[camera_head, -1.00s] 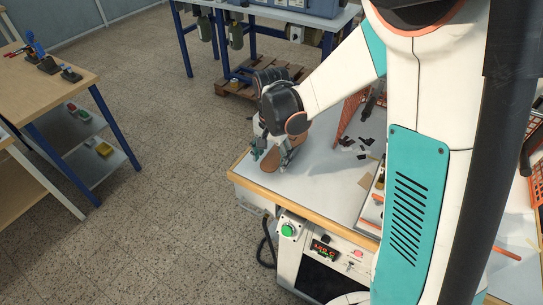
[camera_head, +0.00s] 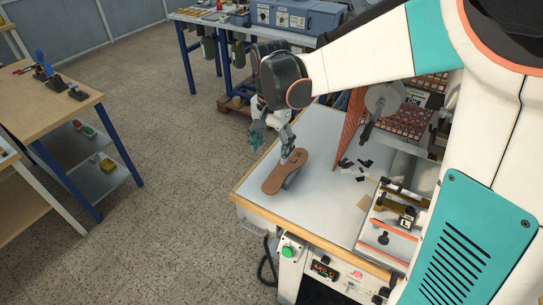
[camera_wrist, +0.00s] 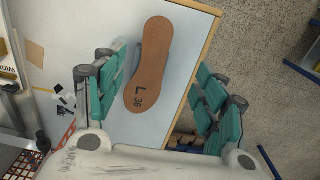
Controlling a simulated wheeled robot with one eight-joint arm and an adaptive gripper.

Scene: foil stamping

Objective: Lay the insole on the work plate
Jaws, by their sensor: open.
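The brown insole (camera_head: 284,172) lies near the left corner of the light grey tabletop. In the wrist view the insole (camera_wrist: 150,65) shows its marking "L 36" at the near end. A grey shape shows along one side under it; I cannot tell whether it is a support or shadow. My gripper (camera_head: 272,143) is open and empty, above and behind the insole in the head view. In the wrist view its teal fingers (camera_wrist: 163,90) stand wide on both sides of the insole, not touching it. The work plate cannot be clearly told apart; a machine bed (camera_head: 385,240) stands at the right.
Black scraps (camera_head: 362,165) and a tan card (camera_head: 365,202) lie right of the insole. An orange mesh panel (camera_head: 348,128) stands behind them. A control box (camera_head: 322,270) is at the table's front. The grey tabletop (camera_head: 320,205) is clear before the insole.

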